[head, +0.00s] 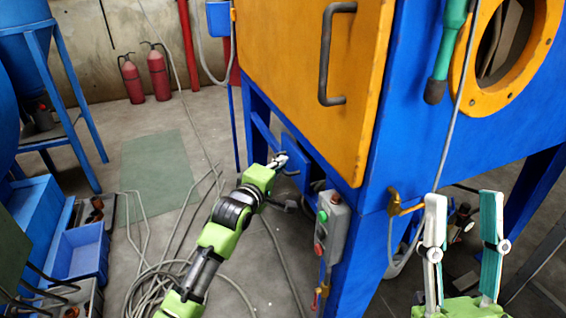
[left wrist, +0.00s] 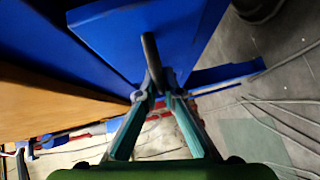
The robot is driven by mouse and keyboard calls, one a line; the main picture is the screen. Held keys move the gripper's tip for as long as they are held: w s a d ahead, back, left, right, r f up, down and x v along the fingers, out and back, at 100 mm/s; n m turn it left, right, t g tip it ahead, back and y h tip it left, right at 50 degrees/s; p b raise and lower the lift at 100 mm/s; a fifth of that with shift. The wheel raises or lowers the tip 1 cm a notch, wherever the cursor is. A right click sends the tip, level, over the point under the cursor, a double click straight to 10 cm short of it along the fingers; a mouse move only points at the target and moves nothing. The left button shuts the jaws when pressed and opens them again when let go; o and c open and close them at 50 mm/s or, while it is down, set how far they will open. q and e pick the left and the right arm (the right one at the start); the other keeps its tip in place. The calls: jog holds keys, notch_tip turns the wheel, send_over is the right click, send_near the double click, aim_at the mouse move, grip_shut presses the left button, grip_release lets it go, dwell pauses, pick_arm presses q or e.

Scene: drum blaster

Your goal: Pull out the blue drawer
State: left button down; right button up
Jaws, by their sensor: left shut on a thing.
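The blue drawer (head: 308,158) is low under the cabinet in the head view, partly hidden by the cabinet's orange door. Its blue front (left wrist: 130,35) fills the upper middle of the left wrist view, with a dark bar handle (left wrist: 151,52) standing out from it. My left gripper (head: 279,160) is at the drawer front; in the left wrist view its fingertips (left wrist: 156,94) are closed around the near end of the handle. How far out the drawer stands is hard to tell. My right gripper (head: 464,225) is open and empty, with its fingers well apart, at the lower right of the head view.
The large cabinet has an orange door (head: 312,75) above the drawer. A grey control box (head: 333,228) hangs on its front leg, close right of my left arm. Loose cables (head: 180,275) lie on the floor. Blue crates (head: 82,252) stand at left.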

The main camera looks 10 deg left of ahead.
jog(key=w+f+g+h+p, duration=0.2)
jog(key=w+f+g, duration=0.3)
jog(key=f, duration=0.4)
jog(key=w+f+g+h+p, duration=0.2)
jog(key=w+f+g, duration=0.3)
jog(key=f, duration=0.5)
pick_arm(q)
jog(key=s+a+p, duration=0.4)
jog(key=s+a, duration=0.4)
jog(key=a, duration=0.5)
jog(key=shift+s, duration=0.4)
pick_arm(e)
jog(key=s+d+f+m+g+h, duration=0.1)
jog(key=s+d+f+g+h, duration=0.2)
jog(key=s+f+g, duration=0.9)
jog(key=shift+s+d+f, duration=1.5)
jog(key=shift+s+f, duration=0.3)
jog(key=shift+f, duration=0.3)
pick_arm(q)
jog(key=c, duration=2.4)
grip_release()
jog(key=shift+c, duration=0.2)
